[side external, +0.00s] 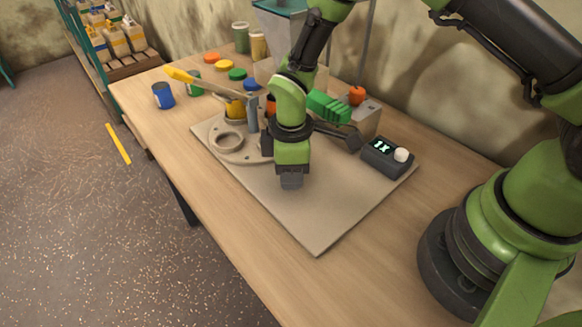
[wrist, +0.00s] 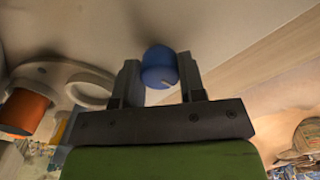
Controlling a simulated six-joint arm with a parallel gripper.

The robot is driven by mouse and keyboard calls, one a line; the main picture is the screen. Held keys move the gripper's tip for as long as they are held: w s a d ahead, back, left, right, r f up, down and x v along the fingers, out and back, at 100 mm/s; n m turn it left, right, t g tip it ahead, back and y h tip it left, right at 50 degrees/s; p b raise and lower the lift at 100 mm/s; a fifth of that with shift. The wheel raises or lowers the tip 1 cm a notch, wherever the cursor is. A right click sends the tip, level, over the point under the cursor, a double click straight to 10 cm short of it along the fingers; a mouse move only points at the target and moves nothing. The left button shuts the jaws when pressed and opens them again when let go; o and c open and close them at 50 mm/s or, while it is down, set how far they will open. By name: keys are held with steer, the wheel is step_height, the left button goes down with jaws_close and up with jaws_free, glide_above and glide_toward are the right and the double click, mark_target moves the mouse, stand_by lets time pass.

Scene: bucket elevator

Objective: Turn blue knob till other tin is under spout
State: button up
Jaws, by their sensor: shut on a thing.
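My gripper (wrist: 159,80) is shut on the blue knob (wrist: 159,66), with one finger on each side of it in the wrist view. A pale mark shows on the knob's lower edge. In the side view my gripper (side external: 291,182) points down over the board, and the knob is hidden. The turntable (side external: 245,155) carries an empty ring seat (side external: 226,142) toward the front left. Behind it are a yellow tin (side external: 235,110) and an orange tin (side external: 270,106), partly hidden by my arm. The orange tin also shows in the wrist view (wrist: 24,112). The spout's mouth is hidden.
A dark box (side external: 380,160) reading 1X is at right. The board's front (side external: 315,225) is clear.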

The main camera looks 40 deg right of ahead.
steer(key=o, duration=0.9)
steer(key=shift+r, duration=0.1)
step_height(320, 180, up, 9)
steer(key=shift+r, duration=0.4)
